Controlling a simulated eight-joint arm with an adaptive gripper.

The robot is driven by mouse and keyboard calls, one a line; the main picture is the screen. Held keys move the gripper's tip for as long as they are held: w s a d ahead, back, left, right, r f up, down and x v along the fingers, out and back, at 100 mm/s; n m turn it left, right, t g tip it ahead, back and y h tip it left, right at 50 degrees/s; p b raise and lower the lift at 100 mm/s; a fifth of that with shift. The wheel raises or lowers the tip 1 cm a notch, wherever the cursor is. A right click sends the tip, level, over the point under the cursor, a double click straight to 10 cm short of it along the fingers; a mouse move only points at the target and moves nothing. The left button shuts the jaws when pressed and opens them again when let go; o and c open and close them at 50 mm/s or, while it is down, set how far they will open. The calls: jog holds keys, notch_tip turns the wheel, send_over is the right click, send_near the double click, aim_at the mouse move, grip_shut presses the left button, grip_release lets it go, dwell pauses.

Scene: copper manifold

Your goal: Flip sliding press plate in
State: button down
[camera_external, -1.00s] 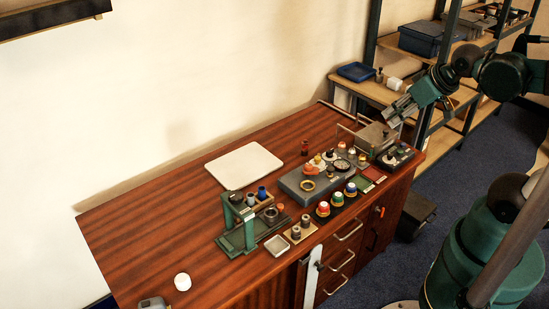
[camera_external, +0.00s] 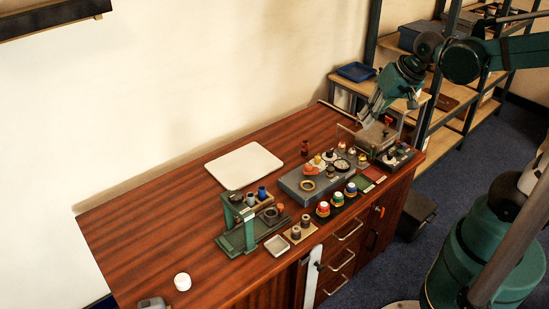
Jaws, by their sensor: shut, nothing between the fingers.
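A green press (camera_external: 238,232) stands at the front left of the wooden bench, with an upright frame and a flat base. A grey round part (camera_external: 270,214) sits at its right side. The sliding plate is too small to make out for sure. My gripper (camera_external: 368,116) is at the far right end of the bench, well away from the press. It points down and left, near the grey box-shaped unit, and is shut and empty. I cannot tell whether it touches that unit.
The grey box-shaped unit (camera_external: 376,136) stands at the bench's right end. A grey block (camera_external: 298,190) with small parts and several coloured-topped pots lie between it and the press. A white board (camera_external: 244,165) lies at the back. The bench's left part is mostly clear.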

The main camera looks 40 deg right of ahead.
jog(key=w+a+f+m+g+y, duration=0.1)
jog(key=w+a+f+m+g, duration=0.2)
jog(key=a+f, duration=0.6)
jog(key=w+a+f+m+g+y+p, duration=0.1)
jog(key=w+a+f+m+g, duration=0.1)
jog(key=w+a+f+m, duration=0.6)
jog(key=shift+w+a+f+m+g, duration=0.3)
jog(key=shift+w+a+f+g, duration=0.1)
jog(key=shift+a+f, duration=0.15)
dwell(0.6)
jog(key=shift+f, duration=0.15)
jog(key=shift+b+x, duration=1.1)
jog(key=shift+x, duration=3.8)
jog(key=shift+a, duration=0.1)
